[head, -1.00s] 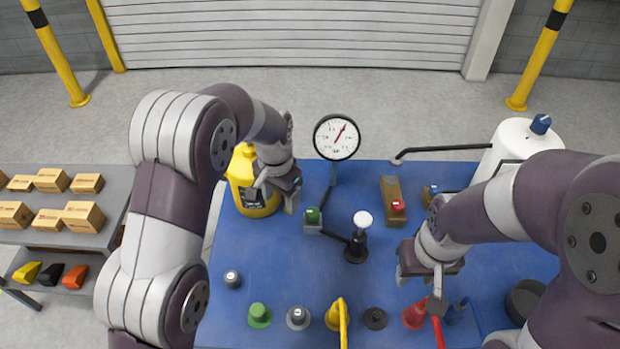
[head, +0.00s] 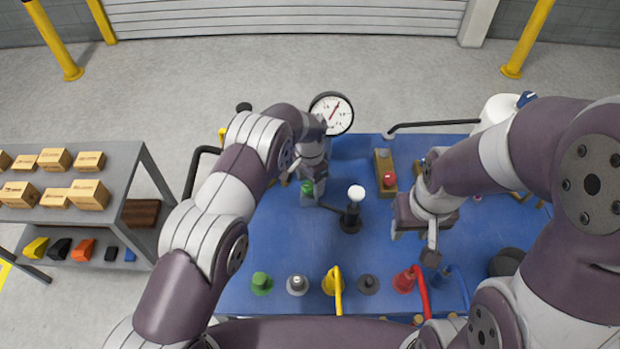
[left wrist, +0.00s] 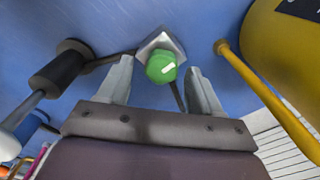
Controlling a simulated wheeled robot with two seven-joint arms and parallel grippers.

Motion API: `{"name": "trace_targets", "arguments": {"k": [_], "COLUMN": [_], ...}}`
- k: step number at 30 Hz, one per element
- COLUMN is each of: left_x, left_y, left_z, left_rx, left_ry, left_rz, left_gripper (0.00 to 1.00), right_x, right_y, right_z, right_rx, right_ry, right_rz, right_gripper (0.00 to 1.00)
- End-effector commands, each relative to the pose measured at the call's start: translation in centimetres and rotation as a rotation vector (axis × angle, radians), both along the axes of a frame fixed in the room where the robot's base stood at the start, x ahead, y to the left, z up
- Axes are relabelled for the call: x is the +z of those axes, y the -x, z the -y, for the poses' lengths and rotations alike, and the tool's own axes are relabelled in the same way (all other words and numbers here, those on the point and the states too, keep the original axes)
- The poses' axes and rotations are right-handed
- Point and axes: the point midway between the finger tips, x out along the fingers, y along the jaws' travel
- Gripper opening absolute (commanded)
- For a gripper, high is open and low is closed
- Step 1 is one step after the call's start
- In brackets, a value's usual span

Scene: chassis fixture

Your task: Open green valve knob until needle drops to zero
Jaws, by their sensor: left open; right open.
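The green valve knob (head: 308,186) sits on a grey block on the blue table. It also shows in the left wrist view (left wrist: 161,67), with a white mark on its face. My left gripper (left wrist: 156,85) is open, with a finger on either side of the knob and slightly short of it; I cannot tell whether they touch it. In the head view the left gripper (head: 310,183) is at the knob. The gauge (head: 331,113) has a white dial, and its red needle points to the upper right. My right gripper (head: 412,235) is open and empty over the right of the table.
A white-topped lever (head: 356,193) stands just right of the knob. A red button (head: 389,178) on a brown block is behind it. A yellow container (left wrist: 290,60) is close to the left gripper. Several coloured knobs and hooks line the front edge. A white tank (head: 497,113) stands back right.

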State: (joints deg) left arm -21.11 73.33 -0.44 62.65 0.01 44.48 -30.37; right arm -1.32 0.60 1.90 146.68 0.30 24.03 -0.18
Motion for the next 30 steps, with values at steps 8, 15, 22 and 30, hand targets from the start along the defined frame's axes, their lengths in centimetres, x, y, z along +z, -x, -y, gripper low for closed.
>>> {"name": "trace_targets", "arguments": {"k": [8,15,22,30], "left_x": [-0.7,-0.6,-0.7,-1.0], "left_y": [0.0,0.0,0.0,-0.1], "left_z": [0.0,0.0,0.0,0.0], "left_rx": [0.001,0.001,0.009,0.11], "left_ry": [0.0,0.001,0.0,0.001], "left_rz": [0.001,0.001,0.0,0.002], "left_gripper": [0.65,0.13,0.09,0.09], "right_x": [0.2,0.2,0.0,-1.8], "right_y": [0.0,0.0,0.0,0.0], "right_z": [0.0,0.0,0.0,0.0], "right_rx": [0.0,0.0,0.0,0.0], "right_ry": [0.0,0.0,0.0,0.0], "right_rz": [0.0,0.0,0.0,0.0], "right_gripper": [0.43,0.43,0.43,0.43]}}
